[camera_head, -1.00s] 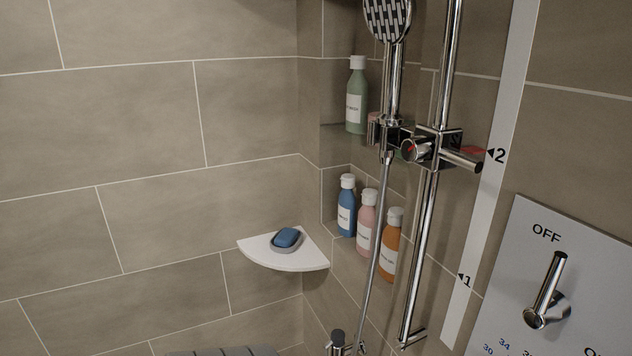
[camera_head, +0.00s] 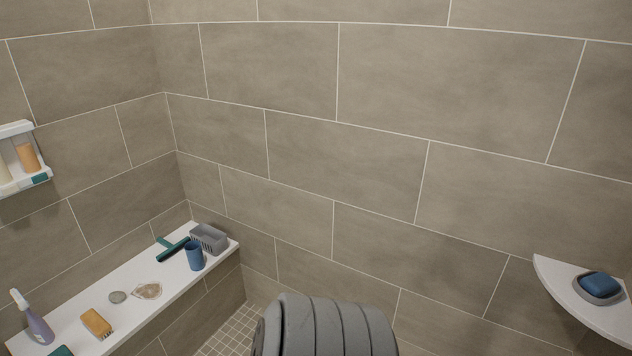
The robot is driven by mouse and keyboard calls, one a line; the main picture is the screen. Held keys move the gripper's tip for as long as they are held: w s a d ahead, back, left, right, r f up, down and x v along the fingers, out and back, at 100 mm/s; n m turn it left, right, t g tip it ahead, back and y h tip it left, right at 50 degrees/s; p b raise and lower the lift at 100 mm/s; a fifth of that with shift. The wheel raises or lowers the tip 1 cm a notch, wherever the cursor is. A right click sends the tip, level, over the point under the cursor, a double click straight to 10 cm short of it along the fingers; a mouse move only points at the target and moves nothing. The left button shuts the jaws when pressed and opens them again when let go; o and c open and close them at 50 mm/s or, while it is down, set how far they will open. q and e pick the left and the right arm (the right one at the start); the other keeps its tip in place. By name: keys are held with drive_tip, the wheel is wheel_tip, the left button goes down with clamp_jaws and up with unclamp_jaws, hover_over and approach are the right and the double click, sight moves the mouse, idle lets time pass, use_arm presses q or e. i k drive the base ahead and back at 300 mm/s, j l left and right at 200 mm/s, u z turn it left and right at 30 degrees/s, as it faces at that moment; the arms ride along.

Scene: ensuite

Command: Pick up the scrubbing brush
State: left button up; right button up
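The scrubbing brush (camera_head: 97,322) has a tan, wooden-looking body with dark bristles at its lower right. It lies on the white bench (camera_head: 70,314) at the lower left of the head view. A purple spray bottle (camera_head: 37,321) stands to its left. Neither of my grippers shows in the head view. A grey ribbed part of my own body fills the bottom middle.
The bench also holds a round grey item (camera_head: 117,297), a shell-like dish (camera_head: 147,290), a teal squeegee (camera_head: 172,249), a blue cup (camera_head: 194,256) and a grey basket (camera_head: 209,238). A corner shelf (camera_head: 560,279) with a blue soap (camera_head: 599,284) juts out at right.

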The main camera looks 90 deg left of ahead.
sight(92, 318)
drive_tip(key=u, duration=4.4)
drive_tip(key=i+u, duration=0.1)
drive_tip(key=u, duration=0.75)
drive_tip(key=k+l, duration=0.05)
